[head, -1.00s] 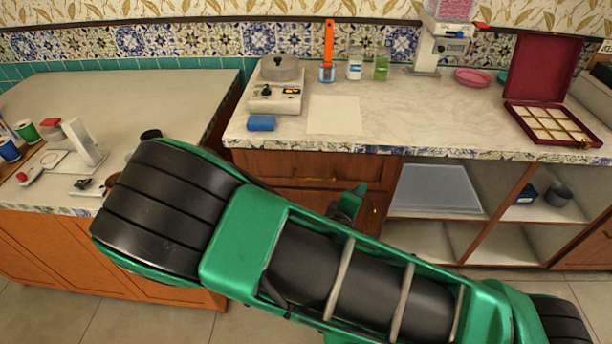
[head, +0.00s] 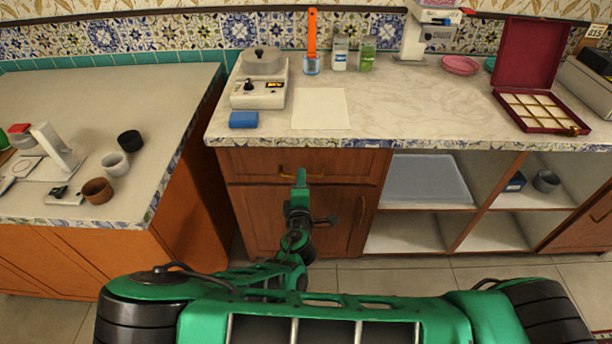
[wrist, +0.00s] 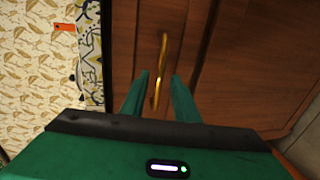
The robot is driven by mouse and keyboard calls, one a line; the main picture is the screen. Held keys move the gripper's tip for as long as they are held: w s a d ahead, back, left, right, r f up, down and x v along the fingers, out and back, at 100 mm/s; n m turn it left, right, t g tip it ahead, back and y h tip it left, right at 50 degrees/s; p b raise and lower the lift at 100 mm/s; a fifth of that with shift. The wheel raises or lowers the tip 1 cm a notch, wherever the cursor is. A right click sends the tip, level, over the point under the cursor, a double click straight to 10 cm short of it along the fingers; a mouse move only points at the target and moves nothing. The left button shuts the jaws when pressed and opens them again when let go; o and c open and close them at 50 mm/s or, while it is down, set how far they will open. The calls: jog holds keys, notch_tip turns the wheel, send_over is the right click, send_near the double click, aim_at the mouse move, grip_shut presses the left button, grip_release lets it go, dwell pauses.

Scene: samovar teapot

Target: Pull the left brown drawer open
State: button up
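The left brown drawer (head: 350,165) is a wide wooden front just under the countertop, and it looks shut. Its thin gold handle (wrist: 163,48) runs lengthwise between my fingers in the wrist view. In the head view the handle is partly hidden behind my gripper (head: 301,178), which is in front of the middle of the drawer. In the wrist view my gripper (wrist: 160,76) is open, with one green finger on each side of the handle. I cannot tell whether either finger touches it.
Below the drawer are brown cabinet doors (head: 250,215). Open shelves (head: 425,232) are to the right. The counter above holds a white scale (head: 262,95), a blue sponge (head: 243,119) and a paper sheet (head: 320,108). A side counter (head: 110,100) with cups stands at left.

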jog(key=shift+x, duration=1.7)
